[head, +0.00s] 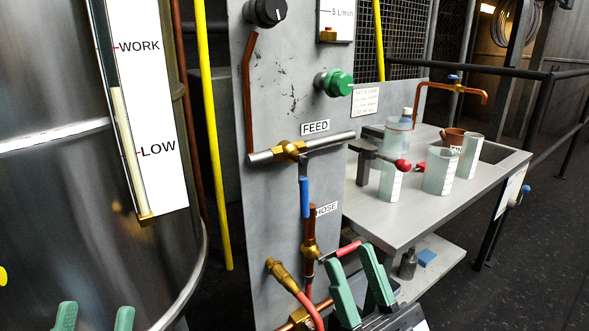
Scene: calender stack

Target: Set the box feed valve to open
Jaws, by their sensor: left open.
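The feed valve (290,150) is a brass body on a horizontal grey pipe, just under the FEED label (315,127) on the grey panel. Its blue-gripped lever (305,197) hangs straight down, across the pipe's direction. My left gripper (94,312) is at the bottom left edge, open and empty, far from the valve; only its green fingertips show. My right gripper (350,257) is below and right of the feed valve, its green fingers apart. Its tips are close to the red lever of the hose valve (311,250); I cannot tell whether they touch it.
A large metal tank (50,200) with a level gauge fills the left. A yellow pipe (212,130) stands between tank and panel. A green knob (338,83) sits above the feed pipe. A bench (410,215) with beakers and a red-knobbed part (402,166) is right.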

